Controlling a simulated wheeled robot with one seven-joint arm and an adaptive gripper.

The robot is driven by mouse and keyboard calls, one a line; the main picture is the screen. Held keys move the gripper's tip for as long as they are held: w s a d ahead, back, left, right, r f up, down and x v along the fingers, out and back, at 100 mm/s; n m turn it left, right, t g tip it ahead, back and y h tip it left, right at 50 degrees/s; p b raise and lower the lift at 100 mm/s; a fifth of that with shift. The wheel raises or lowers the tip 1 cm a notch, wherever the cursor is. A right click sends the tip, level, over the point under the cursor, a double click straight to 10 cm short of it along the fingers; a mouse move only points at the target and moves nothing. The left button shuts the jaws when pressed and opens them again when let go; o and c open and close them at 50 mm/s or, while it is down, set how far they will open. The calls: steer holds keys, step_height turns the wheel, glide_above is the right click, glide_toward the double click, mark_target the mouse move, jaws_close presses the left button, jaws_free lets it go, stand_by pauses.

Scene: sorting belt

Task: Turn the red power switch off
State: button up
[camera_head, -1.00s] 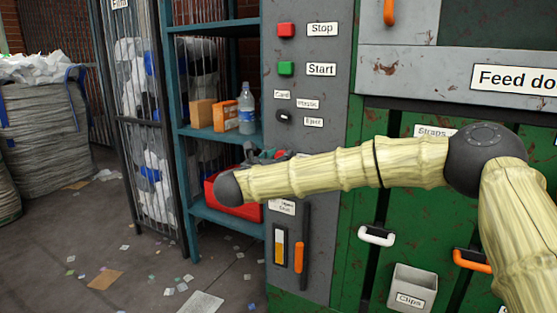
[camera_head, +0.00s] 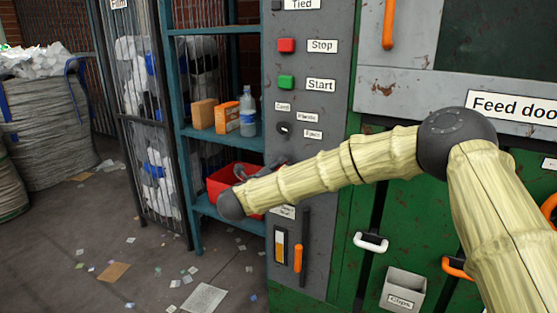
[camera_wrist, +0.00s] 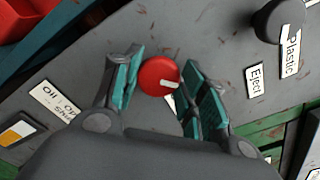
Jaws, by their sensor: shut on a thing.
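The red power switch (camera_wrist: 158,76) is a round red knob on the grey panel in the wrist view. Its white pointer bar lies toward the right and slightly down in that view. My gripper (camera_wrist: 160,70) has its teal-padded fingers on either side of the knob and is shut on it. A label just below the knob is mostly hidden by a finger. In the head view my forearm covers the switch, so the knob does not show there.
The grey control panel (camera_head: 335,185) carries a red Stop button (camera_head: 287,46), a green Start button (camera_head: 286,82) and a black selector knob (camera_head: 284,128). An orange lever (camera_head: 298,258) sits below. A shelf with a red bin (camera_head: 222,184) stands left of the panel.

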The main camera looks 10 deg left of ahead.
steer(key=shift+a+f+n+p, duration=0.1)
steer(key=shift+n+p, duration=3.85)
steer(key=shift+n, duration=0.55)
steer(key=o, duration=1)
steer(key=v, duration=1.2)
